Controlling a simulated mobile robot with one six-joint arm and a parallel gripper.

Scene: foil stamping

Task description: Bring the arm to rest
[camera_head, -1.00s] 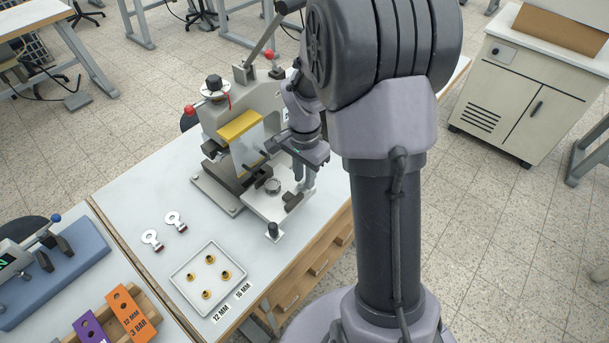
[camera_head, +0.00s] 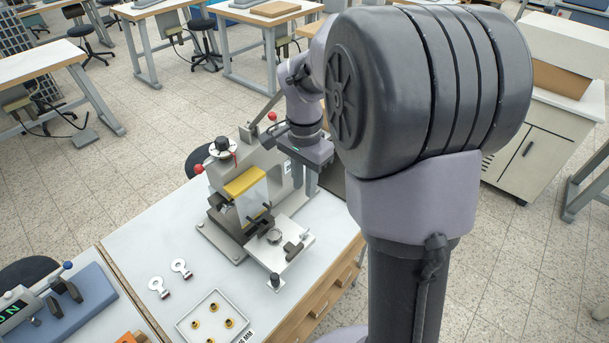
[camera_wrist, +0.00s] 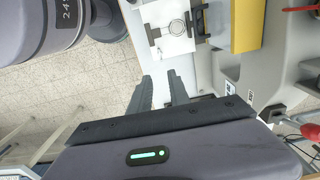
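My gripper (camera_head: 308,183) is raised beside the right side of the foil stamping press (camera_head: 240,190), partly hidden behind my own arm in the head view. In the wrist view my gripper (camera_wrist: 163,82) shows two dark fingers standing apart, with nothing between them. The press has a yellow block (camera_head: 244,182), a lever with red knobs and a light plate (camera_head: 288,243) at its front.
A white tray (camera_head: 181,324) holds several brass pieces. Two tagged key-like pieces (camera_head: 180,268) lie on the table (camera_head: 130,235). A blue device (camera_head: 75,305) stands at the left. Floor and other benches lie beyond the table. A cabinet (camera_head: 530,150) stands at the right.

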